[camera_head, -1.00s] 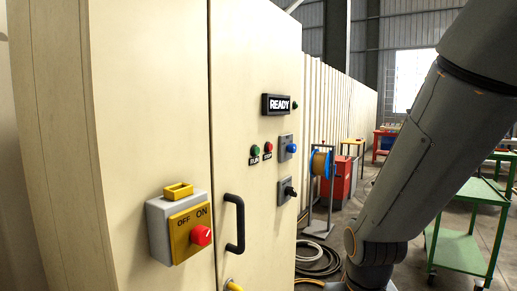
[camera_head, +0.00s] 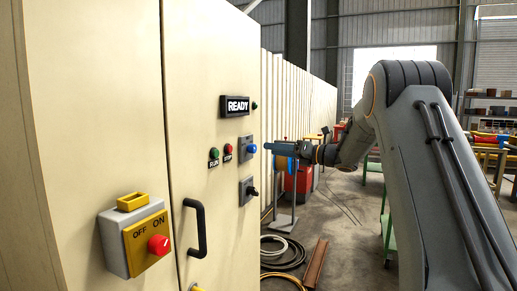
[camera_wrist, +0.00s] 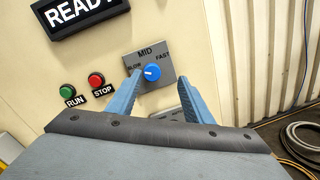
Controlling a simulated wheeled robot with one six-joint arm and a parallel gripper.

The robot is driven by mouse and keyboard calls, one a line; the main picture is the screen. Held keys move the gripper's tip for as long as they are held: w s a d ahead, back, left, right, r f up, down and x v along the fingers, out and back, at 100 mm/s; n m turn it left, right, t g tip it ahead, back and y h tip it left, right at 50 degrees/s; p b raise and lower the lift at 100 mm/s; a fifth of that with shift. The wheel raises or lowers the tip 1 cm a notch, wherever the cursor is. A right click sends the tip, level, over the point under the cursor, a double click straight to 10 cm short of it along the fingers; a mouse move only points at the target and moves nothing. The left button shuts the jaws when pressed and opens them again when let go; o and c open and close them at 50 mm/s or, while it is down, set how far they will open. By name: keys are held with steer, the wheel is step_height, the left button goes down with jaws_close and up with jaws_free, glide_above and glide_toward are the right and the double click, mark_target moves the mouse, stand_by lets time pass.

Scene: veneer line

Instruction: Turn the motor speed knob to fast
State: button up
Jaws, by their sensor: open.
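The motor speed knob (camera_wrist: 152,73) is blue with a white pointer line. It sits on a grey plate (camera_wrist: 160,98) marked SLOW, MID and FAST in the wrist view. Its pointer is turned toward the SLOW side, up and left of the plate's middle as far as I can tell. The knob also shows in the head view (camera_head: 251,148). My gripper (camera_wrist: 162,80) is open and empty, its two blue fingers pointing at the panel. The left finger appears near the knob's left side, the right finger stands off to its right. In the head view my gripper (camera_head: 268,147) is right of the knob.
A READY display (camera_head: 236,106) is above. Green RUN (camera_head: 214,153) and red STOP (camera_head: 227,149) buttons sit left of the knob, a black selector switch (camera_head: 252,190) below. A door handle (camera_head: 197,228) and a yellow-grey ON/OFF switch box (camera_head: 134,236) stick out lower left.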

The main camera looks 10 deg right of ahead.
mark_target(255, 148)
steer(key=shift+w+a+n+g+y+p, duration=0.25)
steer(key=shift+w+a+n+p, duration=0.3)
steer(key=shift+a, duration=0.45)
steer(key=shift+w+a+n+g+y+p, duration=0.2)
steer(key=shift+w+a+n+p, duration=0.2)
steer(key=shift+w+a+p, duration=0.45)
steer(key=shift+w+a+n+g+y+p, duration=0.2)
steer(key=shift+a+n+p, duration=0.25)
steer(key=shift+a, duration=0.75)
steer(key=shift+w, duration=0.1)
steer(key=c, duration=1.1)
